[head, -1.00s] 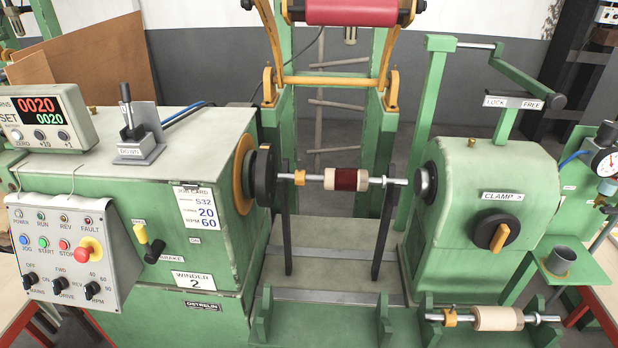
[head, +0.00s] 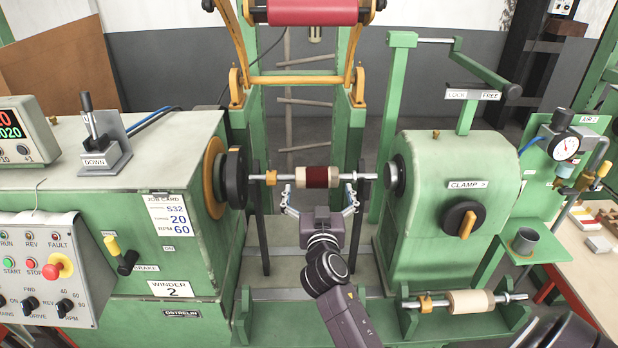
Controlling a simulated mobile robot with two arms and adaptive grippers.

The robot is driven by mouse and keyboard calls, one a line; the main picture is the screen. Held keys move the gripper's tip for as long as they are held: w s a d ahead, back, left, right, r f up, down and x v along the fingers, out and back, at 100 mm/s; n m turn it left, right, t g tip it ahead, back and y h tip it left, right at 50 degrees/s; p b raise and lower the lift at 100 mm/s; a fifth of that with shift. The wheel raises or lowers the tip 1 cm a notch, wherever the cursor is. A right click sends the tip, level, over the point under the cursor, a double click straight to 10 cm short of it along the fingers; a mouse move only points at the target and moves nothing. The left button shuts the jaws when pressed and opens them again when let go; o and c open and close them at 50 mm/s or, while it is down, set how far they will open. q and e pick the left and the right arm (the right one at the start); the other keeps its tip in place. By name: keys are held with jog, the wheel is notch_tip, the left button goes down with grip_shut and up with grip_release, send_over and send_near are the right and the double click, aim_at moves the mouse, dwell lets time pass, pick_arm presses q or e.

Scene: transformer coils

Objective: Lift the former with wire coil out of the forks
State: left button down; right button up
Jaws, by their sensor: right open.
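The former with wire coil (head: 315,177) is a cream spool with a dark red winding in its middle. It sits on a thin steel shaft (head: 359,176) with a brass collar (head: 271,178) to its left. The shaft lies level across two upright black forks (head: 260,222), between the black headstock plate (head: 235,178) and the tailstock. My right gripper (head: 320,193) is open just in front of and below the former, one finger towards each end of it. I cannot tell whether the fingers touch.
The green tailstock (head: 452,225) with its clamp knob stands close on the right. A second, bare former (head: 468,302) on a shaft lies in a front rack. The green winder and control box (head: 45,262) fill the left. A red reel (head: 312,10) hangs behind.

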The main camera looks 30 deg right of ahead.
aim_at(317, 172)
jog(key=shift+w+d+r, duration=0.25)
jog(key=shift+w+r, duration=0.05)
jog(key=shift+w, duration=0.2)
jog(key=shift+w+d+f+p, duration=0.1)
jog(key=shift+w+d+p, duration=0.3)
jog(key=shift+w, duration=0.1)
jog(key=shift+w+d+p, duration=0.35)
jog(key=shift+w, duration=0.15)
jog(key=p+x, duration=0.1)
jog(key=x, duration=0.2)
jog(key=shift+a+f, duration=0.1)
jog(key=shift+w+d+f, duration=0.15)
jog(key=shift+w+d, duration=0.2)
jog(key=shift+w, duration=0.2)
jog(key=shift+c, duration=0.3)
jog(key=shift+s, duration=0.1)
jog(key=c, duration=1.5)
jog(key=shift+r, duration=0.2)
jog(key=shift+c, duration=0.9)
